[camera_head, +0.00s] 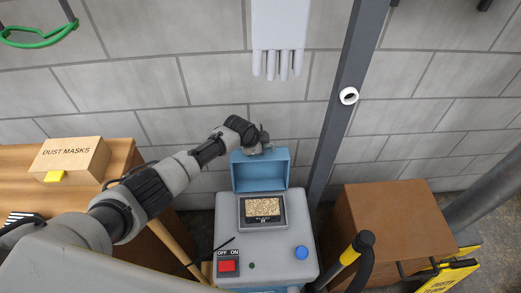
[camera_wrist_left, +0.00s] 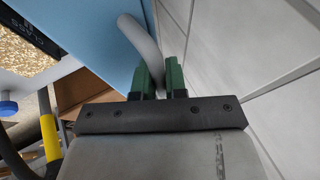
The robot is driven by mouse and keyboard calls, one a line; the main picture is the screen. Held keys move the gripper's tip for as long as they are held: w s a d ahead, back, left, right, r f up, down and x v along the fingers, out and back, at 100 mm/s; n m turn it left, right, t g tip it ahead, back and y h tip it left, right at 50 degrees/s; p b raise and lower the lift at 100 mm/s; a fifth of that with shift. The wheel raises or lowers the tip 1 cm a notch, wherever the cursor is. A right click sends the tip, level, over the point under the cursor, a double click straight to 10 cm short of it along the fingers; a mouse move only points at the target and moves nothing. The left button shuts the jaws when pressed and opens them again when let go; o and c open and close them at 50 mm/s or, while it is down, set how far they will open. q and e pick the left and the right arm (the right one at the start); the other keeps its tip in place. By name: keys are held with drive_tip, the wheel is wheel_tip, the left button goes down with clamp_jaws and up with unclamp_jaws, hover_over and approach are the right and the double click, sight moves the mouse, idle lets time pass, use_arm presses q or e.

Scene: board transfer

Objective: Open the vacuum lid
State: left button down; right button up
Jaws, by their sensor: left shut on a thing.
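The vacuum lid (camera_head: 262,176) is light blue and stands raised, tilted up at the back of the grey vacuum body (camera_head: 240,258). Under it a dark-framed opening (camera_head: 262,209) shows speckled tan material. My left gripper (camera_head: 262,148) is at the lid's top edge. In the left wrist view its green fingers (camera_wrist_left: 160,80) are shut on a grey curved handle (camera_wrist_left: 140,42) beside the blue lid (camera_wrist_left: 95,35). The body's front has a red switch (camera_head: 227,266) under an OFF ON label and a blue knob (camera_head: 301,252). My right gripper is not in view.
A wooden table (camera_head: 100,216) with a dust masks box (camera_head: 70,157) stands at left. A brown box (camera_head: 392,232) stands at right, near a yellow sign (camera_head: 450,277). A dark post (camera_head: 347,95) rises just right of the lid. A block wall is close behind.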

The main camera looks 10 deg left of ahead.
use_arm(q)
drive_tip(key=shift+w, duration=0.1)
idle(0.3)
drive_tip(key=c, duration=1.5)
unclamp_jaws()
drive_tip(key=shift+o, duration=0.2)
drive_tip(key=shift+s+a+r, duration=0.1)
drive_tip(key=shift+s+r, duration=0.1)
drive_tip(key=shift+r, duration=0.2)
drive_tip(key=p+v, duration=0.1)
drive_tip(key=v, duration=0.9)
drive_tip(key=shift+p, duration=0.4)
drive_tip(key=shift+f, duration=0.1)
